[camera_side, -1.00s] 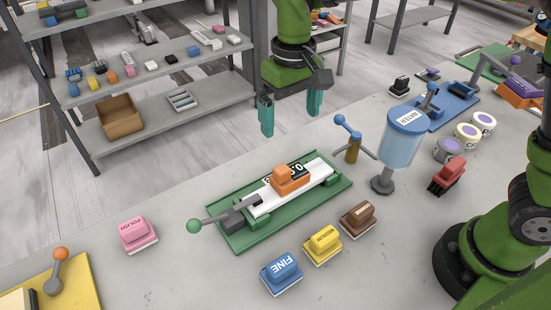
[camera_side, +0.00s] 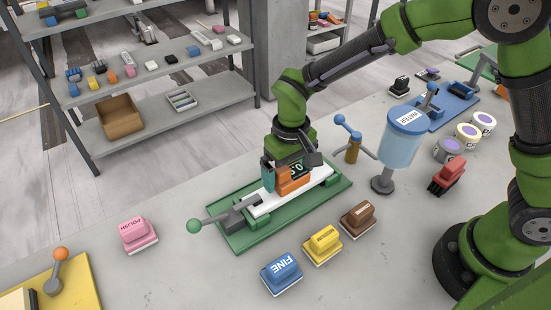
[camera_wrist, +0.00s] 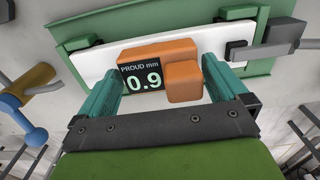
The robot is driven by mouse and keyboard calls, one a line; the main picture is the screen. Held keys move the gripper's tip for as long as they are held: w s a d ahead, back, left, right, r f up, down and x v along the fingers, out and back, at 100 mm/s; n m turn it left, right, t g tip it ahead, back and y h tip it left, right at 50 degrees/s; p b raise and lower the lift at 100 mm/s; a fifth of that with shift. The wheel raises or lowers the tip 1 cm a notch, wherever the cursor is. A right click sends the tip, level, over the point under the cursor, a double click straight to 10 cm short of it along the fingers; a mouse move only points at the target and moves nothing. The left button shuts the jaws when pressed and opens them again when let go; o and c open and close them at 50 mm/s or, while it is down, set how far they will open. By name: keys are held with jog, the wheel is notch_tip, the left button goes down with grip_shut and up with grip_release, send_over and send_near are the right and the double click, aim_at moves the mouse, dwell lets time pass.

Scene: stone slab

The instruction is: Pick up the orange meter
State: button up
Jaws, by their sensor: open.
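The orange meter (camera_side: 293,182) sits on the white slab (camera_side: 263,207) held in the green clamp base (camera_side: 230,240). In the wrist view the orange meter (camera_wrist: 183,80) has a dark display reading "PROUD mm 0.9". My gripper (camera_side: 285,172) is low over the slab, around the meter. In the wrist view my gripper (camera_wrist: 165,90) is open, with one teal finger on each side of the meter. A narrow gap shows on the right side; on the left the finger is close to the display, and I cannot tell if it touches.
Pink (camera_side: 138,232), blue (camera_side: 281,270), yellow (camera_side: 323,243) and brown (camera_side: 357,217) blocks lie around the base. A blue water container (camera_side: 398,150) and a blue-handled tap (camera_side: 350,140) stand right.

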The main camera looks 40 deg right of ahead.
jog(key=shift+f, duration=0.25)
jog(key=c, duration=1)
jog(key=shift+c, duration=0.2)
jog(key=shift+r, duration=0.1)
